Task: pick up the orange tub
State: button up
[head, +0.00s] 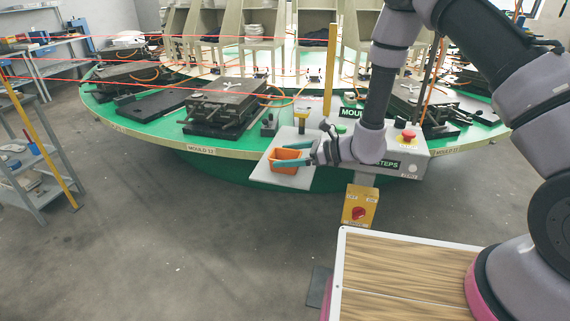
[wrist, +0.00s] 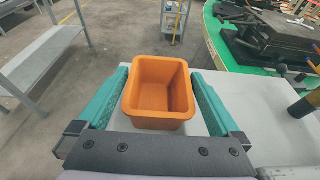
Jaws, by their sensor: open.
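The orange tub (head: 287,161) stands upright on a light grey shelf (head: 302,178) at the front edge of the green carousel. My gripper (head: 292,155) is at the tub, with its teal fingers open on either side of it. In the wrist view the tub (wrist: 160,95) sits between the two fingers of my gripper (wrist: 163,90) and looks empty. The left finger is very near the tub's wall, and a small gap shows on the right. I cannot tell whether either finger touches it.
A control box (head: 408,150) with a red button stands right of the tub. A yellow switch box (head: 359,206) hangs below. A mould (head: 225,105) sits on the carousel behind. A grey metal rack (head: 35,170) stands at the left. The floor between is clear.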

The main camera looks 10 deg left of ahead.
jog(key=shift+a+f, duration=0.1)
jog(key=shift+a, duration=0.25)
jog(key=c, duration=1.2)
